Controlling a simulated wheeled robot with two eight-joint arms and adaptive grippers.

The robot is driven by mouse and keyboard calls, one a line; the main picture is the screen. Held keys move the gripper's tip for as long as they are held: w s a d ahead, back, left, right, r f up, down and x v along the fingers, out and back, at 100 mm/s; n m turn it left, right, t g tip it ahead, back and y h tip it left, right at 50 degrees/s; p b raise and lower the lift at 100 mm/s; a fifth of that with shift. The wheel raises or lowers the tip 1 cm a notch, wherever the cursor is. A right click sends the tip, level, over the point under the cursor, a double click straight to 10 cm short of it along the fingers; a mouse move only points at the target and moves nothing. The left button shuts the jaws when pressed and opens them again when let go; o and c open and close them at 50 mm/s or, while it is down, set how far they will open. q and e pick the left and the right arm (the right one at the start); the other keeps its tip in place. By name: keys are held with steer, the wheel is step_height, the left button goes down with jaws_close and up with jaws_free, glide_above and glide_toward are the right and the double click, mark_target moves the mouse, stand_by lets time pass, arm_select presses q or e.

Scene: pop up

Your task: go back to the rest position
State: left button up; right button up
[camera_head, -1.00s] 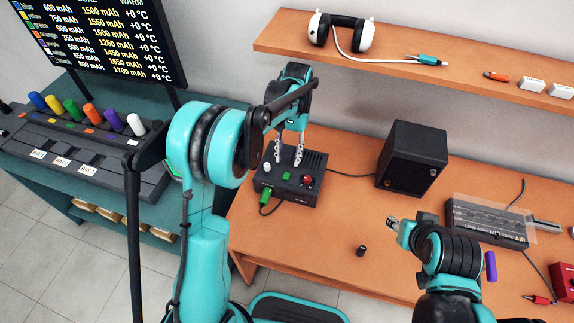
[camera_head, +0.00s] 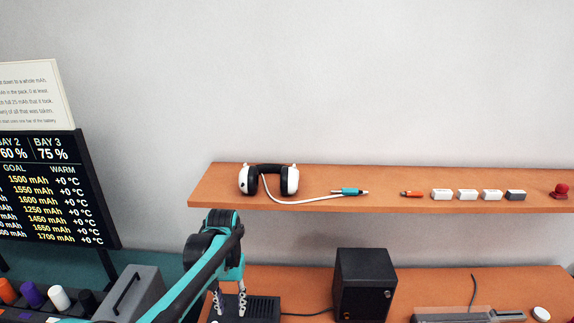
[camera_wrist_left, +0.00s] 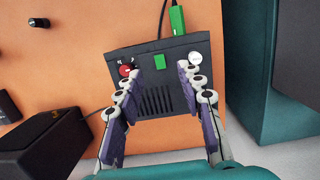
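My left gripper (camera_head: 230,303) is at the lower left of the head view, above a black box (camera_head: 263,309) on the orange desk. In the left wrist view my left gripper (camera_wrist_left: 160,106) has its two fingers spread wide apart over the black box (camera_wrist_left: 156,98), with nothing between the tips. The box has a red knob (camera_wrist_left: 126,70), a green button (camera_wrist_left: 159,62) and a white knob (camera_wrist_left: 196,59). A green plug (camera_wrist_left: 177,19) sits at its edge. My right gripper is not in view.
A shelf (camera_head: 400,204) holds white headphones (camera_head: 268,180), a teal plug (camera_head: 352,191) and several small blocks. A black speaker (camera_head: 363,285) stands on the desk (camera_head: 540,280). A display board (camera_head: 60,190) and a grey case (camera_head: 130,293) are at the left.

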arm_select(q)
steer(key=s+a+r+t, duration=0.2)
steer(key=s+t, duration=0.7)
steer(key=s, duration=0.7)
steer(key=shift+s+r, duration=0.3)
steer(key=shift+r, duration=0.15)
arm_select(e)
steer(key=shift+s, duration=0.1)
arm_select(q)
steer(key=shift+a, duration=0.1)
